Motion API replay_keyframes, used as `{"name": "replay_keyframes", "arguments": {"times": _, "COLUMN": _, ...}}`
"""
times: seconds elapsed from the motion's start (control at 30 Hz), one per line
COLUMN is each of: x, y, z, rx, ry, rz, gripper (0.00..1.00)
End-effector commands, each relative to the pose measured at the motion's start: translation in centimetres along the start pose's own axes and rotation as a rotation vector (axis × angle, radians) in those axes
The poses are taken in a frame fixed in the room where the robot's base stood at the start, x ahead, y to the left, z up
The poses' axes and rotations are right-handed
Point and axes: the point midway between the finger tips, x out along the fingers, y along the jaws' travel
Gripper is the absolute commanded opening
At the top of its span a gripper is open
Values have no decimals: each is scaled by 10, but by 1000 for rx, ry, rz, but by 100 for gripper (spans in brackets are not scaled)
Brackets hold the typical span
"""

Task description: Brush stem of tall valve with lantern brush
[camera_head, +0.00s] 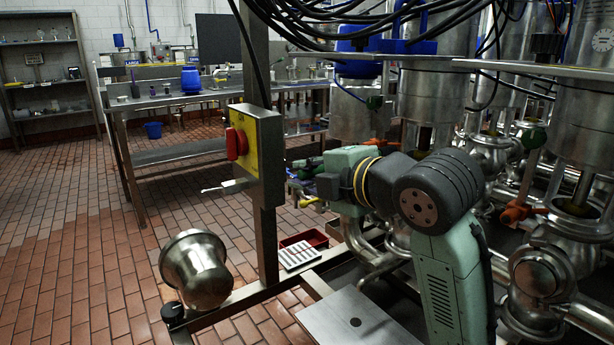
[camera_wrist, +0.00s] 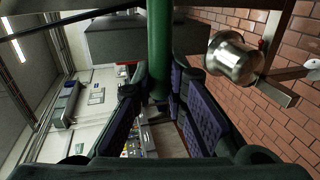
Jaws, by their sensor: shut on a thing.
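My gripper (camera_head: 306,176) shows small and dark in the head view, in front of the workbench and left of the valves. In the wrist view, its fingers (camera_wrist: 160,100) are shut on a green rod (camera_wrist: 160,40), which looks like the handle of the lantern brush. I cannot make out the bristles in either view. Steel valves with upright cylinders (camera_head: 432,95) stand to the right of my gripper in the head view. A valve stem (camera_head: 581,187) shows below the right-hand cylinder (camera_head: 590,125). I cannot tell which valve is the tall one. The brush is apart from that stem.
A yellow switch box with a red knob (camera_head: 236,145) is on a steel post (camera_head: 268,225) left of my gripper. A steel bell-shaped vessel (camera_head: 197,270) sits low at the front left. Cables (camera_head: 340,22) hang above. The tiled floor (camera_head: 65,240) at left is clear.

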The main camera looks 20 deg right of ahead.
Motion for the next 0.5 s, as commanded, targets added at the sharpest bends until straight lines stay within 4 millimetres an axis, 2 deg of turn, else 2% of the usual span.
{"name": "replay_keyframes", "arguments": {"times": 0.5, "x": 0, "y": 0, "z": 41, "rx": 3, "ry": 1, "rz": 0, "gripper": 0}}
